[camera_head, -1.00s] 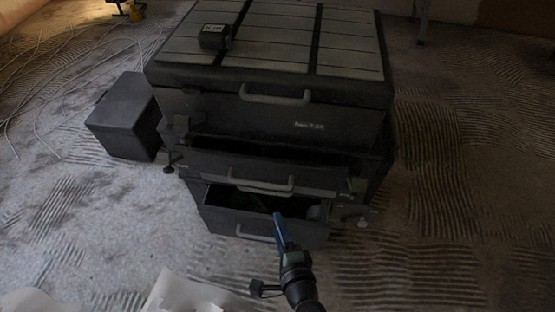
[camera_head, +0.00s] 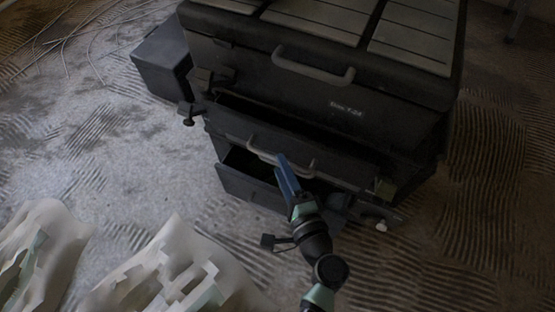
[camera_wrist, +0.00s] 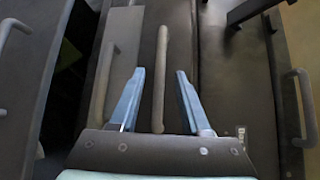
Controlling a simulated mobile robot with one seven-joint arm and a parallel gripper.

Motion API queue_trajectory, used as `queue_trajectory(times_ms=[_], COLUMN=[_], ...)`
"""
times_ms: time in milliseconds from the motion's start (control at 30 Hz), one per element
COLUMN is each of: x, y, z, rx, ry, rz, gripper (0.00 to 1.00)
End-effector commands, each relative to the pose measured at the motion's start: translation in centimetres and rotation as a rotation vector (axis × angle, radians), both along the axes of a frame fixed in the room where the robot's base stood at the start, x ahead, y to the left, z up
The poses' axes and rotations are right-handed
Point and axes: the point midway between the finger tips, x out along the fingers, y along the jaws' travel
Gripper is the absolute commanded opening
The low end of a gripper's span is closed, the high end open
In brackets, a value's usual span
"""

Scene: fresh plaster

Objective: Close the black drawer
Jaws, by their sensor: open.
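A black tool chest (camera_head: 400,100) stands on the floor with two pulled-out drawers. The upper drawer (camera_head: 235,126) shows a dark gap above its front and a grey bar handle (camera_head: 262,153). The lower drawer (camera_head: 245,184) is open below it, its right part hidden by my arm. My gripper (camera_head: 284,160) is in front of the upper drawer, overlapping its handle in the head view. In the wrist view, my gripper's blue fingers (camera_wrist: 160,72) are apart, with a grey bar (camera_wrist: 161,55) in line between them. I cannot tell whether they touch anything.
A dark box (camera_head: 162,62) stands left of the chest. A latch (camera_head: 205,82) sticks out at the chest's left side. Crumpled whitish sheets (camera_head: 165,268) lie at the front left. The ridged floor (camera_head: 470,240) at the right is clear.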

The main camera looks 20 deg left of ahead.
Motion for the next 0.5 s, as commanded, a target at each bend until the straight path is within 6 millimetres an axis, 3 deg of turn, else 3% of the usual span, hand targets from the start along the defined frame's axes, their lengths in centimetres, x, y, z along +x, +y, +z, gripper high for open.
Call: queue_trajectory(times_ms=[200,500], x=[2.1,2.6], y=[2.0,2.5], z=[-0.5,-0.5], rx=[0.000,-0.001], ry=[0.000,0.001], rz=[0.001,0.000], gripper=[0.47,0.47])
